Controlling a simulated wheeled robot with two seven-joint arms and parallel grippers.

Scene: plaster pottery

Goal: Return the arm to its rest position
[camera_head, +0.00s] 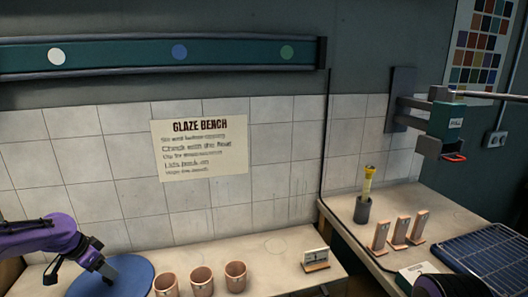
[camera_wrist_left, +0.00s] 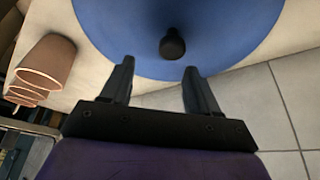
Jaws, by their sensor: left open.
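My left gripper (camera_head: 106,272) comes in from the left in the head view, over a round blue disc (camera_head: 136,280) on the bench. In the left wrist view my left gripper (camera_wrist_left: 158,68) is open, with nothing between its fingers. The blue disc (camera_wrist_left: 110,30) lies beyond the fingertips there, and its dark round knob (camera_wrist_left: 172,44) stands a little past them, apart from both. A dark and purple part of my right arm shows at the bottom right of the head view; its gripper is not visible.
Clay cups (camera_head: 201,280) stand in a row right of the disc; cups (camera_wrist_left: 45,62) also show in the left wrist view. A small stand (camera_head: 316,260) is farther right. The side counter holds a yellow-topped tool (camera_head: 368,182) in a cup, upright tiles (camera_head: 399,231) and a blue rack (camera_head: 490,258).

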